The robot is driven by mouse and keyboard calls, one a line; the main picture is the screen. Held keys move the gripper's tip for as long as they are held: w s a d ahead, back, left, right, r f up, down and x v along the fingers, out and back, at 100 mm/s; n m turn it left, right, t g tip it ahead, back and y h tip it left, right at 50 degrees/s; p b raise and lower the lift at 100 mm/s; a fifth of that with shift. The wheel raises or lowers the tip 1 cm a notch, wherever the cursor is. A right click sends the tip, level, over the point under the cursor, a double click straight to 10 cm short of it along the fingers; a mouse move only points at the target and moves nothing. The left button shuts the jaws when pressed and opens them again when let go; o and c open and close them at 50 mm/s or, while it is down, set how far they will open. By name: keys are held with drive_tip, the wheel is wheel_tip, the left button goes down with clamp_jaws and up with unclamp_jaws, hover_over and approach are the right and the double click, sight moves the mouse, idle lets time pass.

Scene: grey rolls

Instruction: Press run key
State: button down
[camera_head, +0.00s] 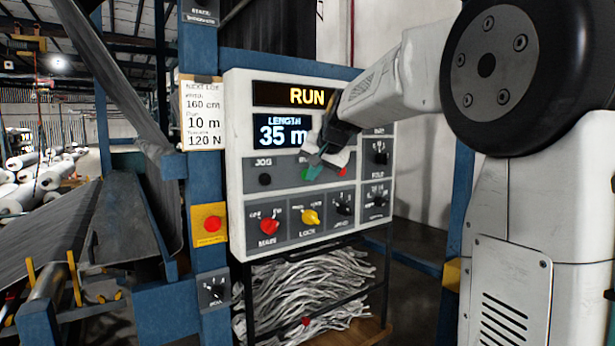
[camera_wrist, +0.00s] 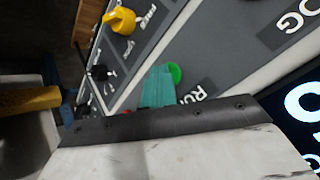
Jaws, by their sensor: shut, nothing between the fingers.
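The control panel (camera_head: 236,130) stands upright ahead of me. Its top display (camera_head: 306,96) reads RUN. The green run key (camera_wrist: 176,73) shows in the wrist view beside its partly covered label (camera_wrist: 195,92). My gripper (camera_head: 318,166) is shut and empty, with its teal fingertips in front of the middle of the key row. In the wrist view the teal fingertip (camera_wrist: 158,88) overlaps the left edge of the green key. I cannot tell whether it touches or presses it. In the head view my gripper largely hides that key and its label.
The length display (camera_head: 280,132) reads 35 m. The black jog key (camera_head: 265,179) is at left and a red key (camera_head: 342,171) at right. Below are a red knob (camera_head: 269,226), a yellow knob (camera_head: 310,217) and black knobs. A red button (camera_head: 212,224) on yellow sits left of the panel.

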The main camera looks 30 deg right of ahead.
drive_tip(key=shift+s, duration=0.8)
drive_tip(key=s, duration=0.5)
drive_tip(key=shift+d, duration=0.1)
idle(0.7)
